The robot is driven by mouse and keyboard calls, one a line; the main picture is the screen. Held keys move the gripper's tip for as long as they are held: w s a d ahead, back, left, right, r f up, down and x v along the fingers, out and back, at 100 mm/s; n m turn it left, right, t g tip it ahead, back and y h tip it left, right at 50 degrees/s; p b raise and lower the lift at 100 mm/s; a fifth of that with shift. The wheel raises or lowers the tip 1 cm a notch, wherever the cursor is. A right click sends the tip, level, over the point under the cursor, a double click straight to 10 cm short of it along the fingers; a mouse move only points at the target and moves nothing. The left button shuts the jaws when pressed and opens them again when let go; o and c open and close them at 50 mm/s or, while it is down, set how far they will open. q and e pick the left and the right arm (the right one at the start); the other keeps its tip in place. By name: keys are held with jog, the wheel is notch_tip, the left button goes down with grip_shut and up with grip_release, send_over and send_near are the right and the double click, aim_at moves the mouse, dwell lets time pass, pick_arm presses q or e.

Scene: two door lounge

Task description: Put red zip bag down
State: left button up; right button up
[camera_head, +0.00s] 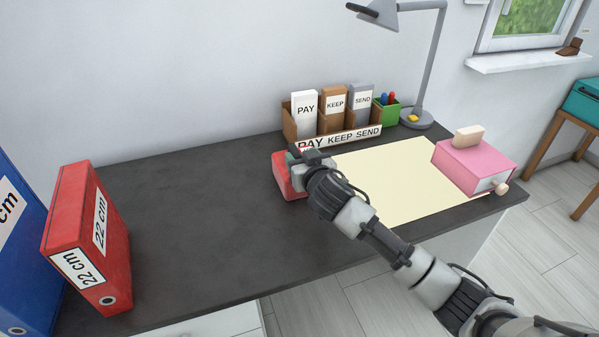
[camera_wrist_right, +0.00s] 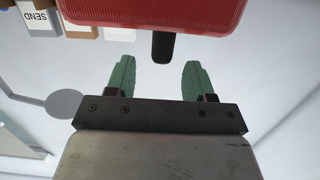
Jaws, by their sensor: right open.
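The red zip bag (camera_head: 285,180) is on the dark desk (camera_head: 190,220), near the middle and in front of the letter holder. My right gripper (camera_head: 297,157) is at the bag and hides part of it in the head view. In the right wrist view the bag's ribbed red side (camera_wrist_right: 155,12) fills the top edge, with a black tab (camera_wrist_right: 162,47) hanging from it. The green fingers of my right gripper (camera_wrist_right: 157,78) are apart, with nothing held between them. My left gripper is not in view.
A letter holder (camera_head: 341,136) stands behind the bag. A cream mat (camera_head: 405,185) and a pink box (camera_head: 470,165) lie to the right. A desk lamp (camera_head: 417,118) stands at the back. Red (camera_head: 85,240) and blue (camera_head: 18,250) binders stand left. The desk's left middle is clear.

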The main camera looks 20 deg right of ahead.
aim_at(295, 149)
jog(key=w, duration=0.2)
jog(key=w+f, duration=0.1)
jog(key=w, duration=0.1)
jog(key=shift+a, duration=0.15)
jog(key=shift+w+f, duration=0.1)
jog(key=shift+w, duration=0.45)
jog(key=shift+c, duration=0.6)
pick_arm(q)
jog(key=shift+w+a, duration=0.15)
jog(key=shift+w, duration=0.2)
pick_arm(e)
grip_shut()
